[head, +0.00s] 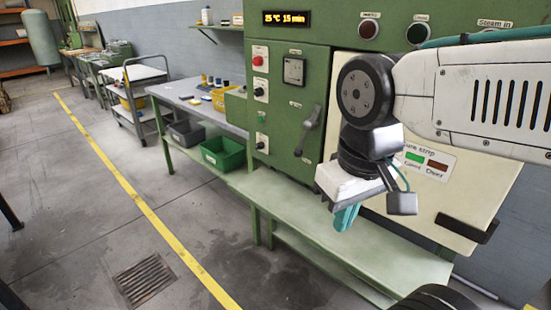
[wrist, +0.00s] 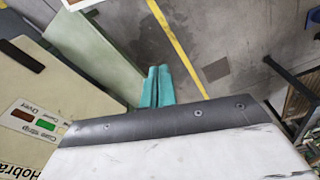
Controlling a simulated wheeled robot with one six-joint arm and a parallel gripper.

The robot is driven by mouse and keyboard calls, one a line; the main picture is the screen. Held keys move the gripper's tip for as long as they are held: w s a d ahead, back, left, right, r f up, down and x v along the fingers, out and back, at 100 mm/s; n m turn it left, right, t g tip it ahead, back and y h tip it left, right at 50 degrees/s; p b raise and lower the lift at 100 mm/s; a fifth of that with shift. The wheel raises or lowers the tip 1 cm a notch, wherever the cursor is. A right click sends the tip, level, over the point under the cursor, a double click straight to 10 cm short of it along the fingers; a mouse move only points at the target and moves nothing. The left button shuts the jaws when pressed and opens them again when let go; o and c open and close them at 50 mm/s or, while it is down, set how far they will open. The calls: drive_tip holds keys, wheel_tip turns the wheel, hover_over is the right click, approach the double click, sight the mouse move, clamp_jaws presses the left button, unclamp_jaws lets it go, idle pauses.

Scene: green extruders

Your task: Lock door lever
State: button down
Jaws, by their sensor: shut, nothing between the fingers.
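The grey door lever (head: 307,128) is on the green machine front, just left of the cream door (head: 345,75). It hangs downward, its lower end tilted slightly left. My gripper (head: 346,217) has teal fingers, shut together and empty. In the head view it is right of and below the lever, in front of the door and above the pale green ledge. In the wrist view the gripper (wrist: 158,84) points down toward the ledge and floor. The lever does not show there. My arm hides part of the door.
The pale green ledge (head: 330,245) runs below the machine front. A black handle (head: 467,229) sticks out at the door's lower right. A grey workbench (head: 205,105) with bins beneath stands left. Open floor with a yellow line (head: 130,185) lies at left.

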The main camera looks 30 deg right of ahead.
sight(300, 155)
drive_tip(key=shift+w, duration=0.15)
drive_tip(key=w+d+f+t+h, duration=0.1)
drive_tip(key=w+d+f+t, duration=0.2)
drive_tip(key=w, duration=0.5)
drive_tip(key=w+d+f+t, duration=0.2)
drive_tip(key=w+d+f, duration=0.15)
drive_tip(key=w, duration=0.45)
drive_tip(key=w+d+f+t+h, duration=0.15)
drive_tip(key=w+d, duration=0.25)
drive_tip(key=w, duration=0.4)
drive_tip(key=w+d+f+m+t, duration=0.1)
drive_tip(key=w+d+f+t, duration=0.5)
drive_tip(key=d+f+t, duration=0.3)
drive_tip(key=shift+w+d+f, duration=0.2)
drive_tip(key=shift+w+f, duration=0.05)
drive_tip(key=shift+f, duration=0.25)
drive_tip(key=shift+w, duration=0.15)
drive_tip(key=w, duration=0.4)
drive_tip(key=w+d, duration=0.1)
drive_tip(key=w, duration=0.3)
drive_tip(key=w+f, duration=0.1)
drive_tip(key=w, duration=0.3)
drive_tip(key=shift+w+d, duration=0.25)
drive_tip(key=shift+d, duration=0.1)
drive_tip(key=shift+w+d+f, duration=0.1)
drive_tip(key=shift+w, duration=0.45)
